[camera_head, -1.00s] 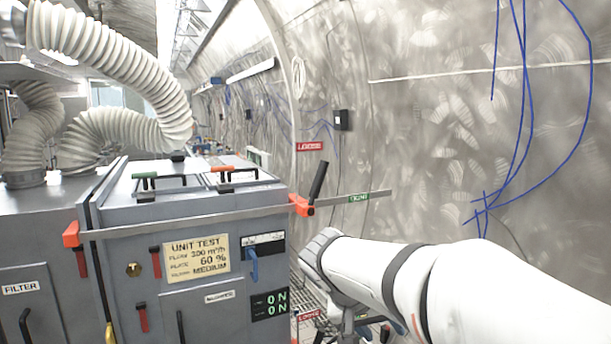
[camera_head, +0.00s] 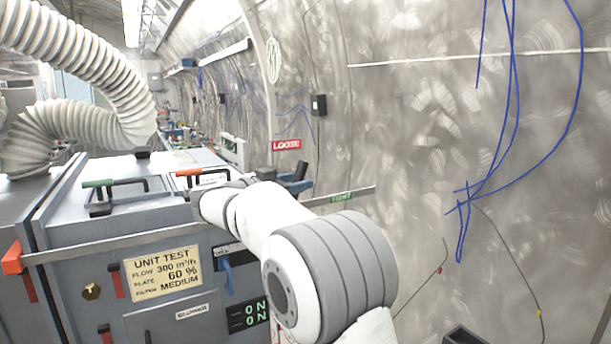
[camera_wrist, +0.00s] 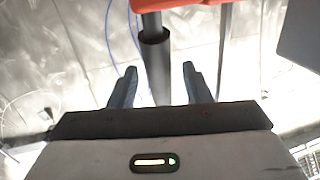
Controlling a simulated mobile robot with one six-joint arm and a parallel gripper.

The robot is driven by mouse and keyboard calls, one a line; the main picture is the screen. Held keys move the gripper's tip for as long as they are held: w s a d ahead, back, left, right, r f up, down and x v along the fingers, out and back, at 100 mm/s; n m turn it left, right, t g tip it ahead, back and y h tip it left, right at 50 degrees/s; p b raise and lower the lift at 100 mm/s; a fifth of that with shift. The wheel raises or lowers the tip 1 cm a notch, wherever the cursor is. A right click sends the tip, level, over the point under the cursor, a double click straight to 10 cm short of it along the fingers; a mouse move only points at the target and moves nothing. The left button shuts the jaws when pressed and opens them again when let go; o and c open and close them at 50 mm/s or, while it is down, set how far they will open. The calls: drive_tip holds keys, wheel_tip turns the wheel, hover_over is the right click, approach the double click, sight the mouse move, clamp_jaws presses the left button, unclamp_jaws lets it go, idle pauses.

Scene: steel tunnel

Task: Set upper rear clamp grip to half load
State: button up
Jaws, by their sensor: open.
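A bar clamp runs across the front of the grey unit. Its steel bar (camera_head: 100,243) has an orange end (camera_head: 12,258) at the left and a small green label (camera_head: 341,197) at the right. My arm hides its right-hand head in the head view. In the wrist view its orange-red body (camera_wrist: 190,4) crosses the top, and its black cylindrical grip (camera_wrist: 156,68) hangs down between my fingers. My gripper (camera_wrist: 159,72) is open, one finger on each side of the grip, with gaps visible on both sides. I cannot tell its exact depth.
The grey unit (camera_head: 70,215) carries a yellow test sign (camera_head: 163,273) and two bar handles on top. A red LOOSE sign (camera_head: 287,145) shows by the wall. White ribbed hoses (camera_head: 75,130) arch at left. Blue cables (camera_head: 515,100) hang on the right wall.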

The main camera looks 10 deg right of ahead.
drive_tip(key=shift+x, duration=0.8)
drive_tip(key=shift+w+d, duration=0.3)
drive_tip(key=shift+d+p, duration=0.3)
drive_tip(key=shift+f, duration=0.1)
clamp_jaws()
